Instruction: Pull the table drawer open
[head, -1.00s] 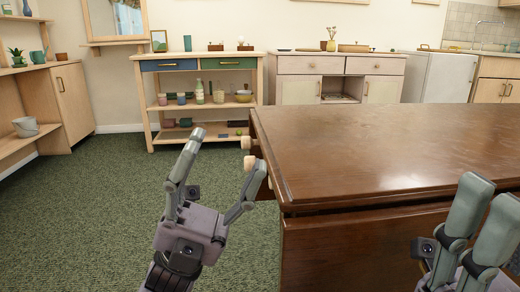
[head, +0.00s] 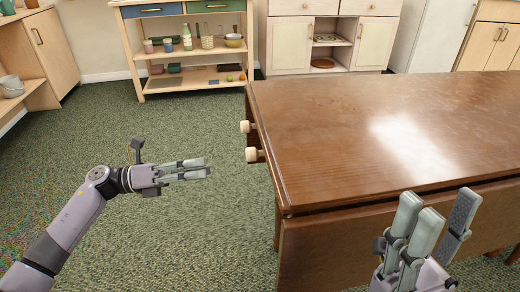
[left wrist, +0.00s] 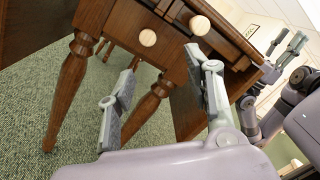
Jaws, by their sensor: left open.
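The brown wooden table (head: 380,130) stands at the right in the head view. Two pale round knobs, the nearer one (head: 253,155) and the farther one (head: 245,127), stick out from its left side. In the left wrist view, one knob (left wrist: 148,38) and the other knob (left wrist: 199,25) show beyond the fingertips. The drawer's front is mostly hidden in the head view, and I cannot tell its exact outline. My left gripper (head: 207,168) is open and empty, left of the knobs and apart from them. My right gripper (head: 435,215) is open and empty by the table's near edge.
Green carpet (head: 150,120) lies clear left of the table. Turned table legs (left wrist: 72,85) stand below the knobs in the left wrist view. A shelf unit (head: 190,55) with jars and bowls and a pale cabinet (head: 330,30) stand at the back.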

